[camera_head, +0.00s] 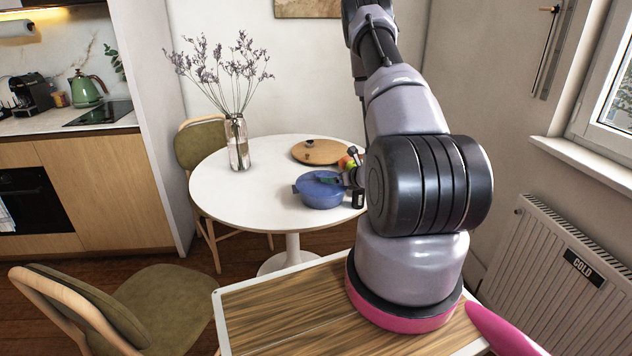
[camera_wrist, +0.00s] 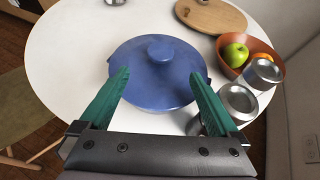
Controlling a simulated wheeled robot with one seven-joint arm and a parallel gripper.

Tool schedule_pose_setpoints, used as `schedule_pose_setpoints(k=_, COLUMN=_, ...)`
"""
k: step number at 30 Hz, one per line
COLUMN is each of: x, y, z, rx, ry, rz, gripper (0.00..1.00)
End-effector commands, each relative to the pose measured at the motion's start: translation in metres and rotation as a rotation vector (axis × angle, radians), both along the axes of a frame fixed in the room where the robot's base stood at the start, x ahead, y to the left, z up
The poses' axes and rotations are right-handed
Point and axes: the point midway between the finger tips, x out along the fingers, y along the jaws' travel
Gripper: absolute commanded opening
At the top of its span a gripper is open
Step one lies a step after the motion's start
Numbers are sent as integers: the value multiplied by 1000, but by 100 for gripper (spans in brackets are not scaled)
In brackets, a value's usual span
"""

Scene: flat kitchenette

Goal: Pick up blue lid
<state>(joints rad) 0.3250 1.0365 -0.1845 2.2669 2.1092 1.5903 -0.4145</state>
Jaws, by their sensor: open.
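The blue lid (camera_wrist: 157,78) sits on a blue pot on the round white table, with a round knob (camera_wrist: 160,48) at its middle. In the head view the blue pot (camera_head: 320,195) with the lid stands near the table's front edge, partly hidden by my gripper. My gripper (camera_wrist: 159,85) is open and empty, its two green fingers spread to either side over the near part of the lid. The knob lies beyond the fingertips in the wrist view. It also shows in the head view (camera_head: 335,180), at the right of the lid.
The white table (camera_head: 250,205) also holds a vase of dried flowers (camera_head: 237,142), a round wooden board (camera_wrist: 212,15) and a bowl of fruit (camera_wrist: 262,50).

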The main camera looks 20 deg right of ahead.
Motion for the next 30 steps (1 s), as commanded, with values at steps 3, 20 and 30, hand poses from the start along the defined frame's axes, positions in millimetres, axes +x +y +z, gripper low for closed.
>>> schedule_pose_setpoints(k=3, x=19, y=3, z=-8, rx=0, ry=-2, rz=4, gripper=97)
schedule_pose_setpoints(k=20, x=77, y=8, z=-34, rx=1, ry=-3, rz=4, gripper=97)
schedule_pose_setpoints(k=30, x=82, y=8, z=-36, rx=2, ry=-1, rz=4, gripper=82)
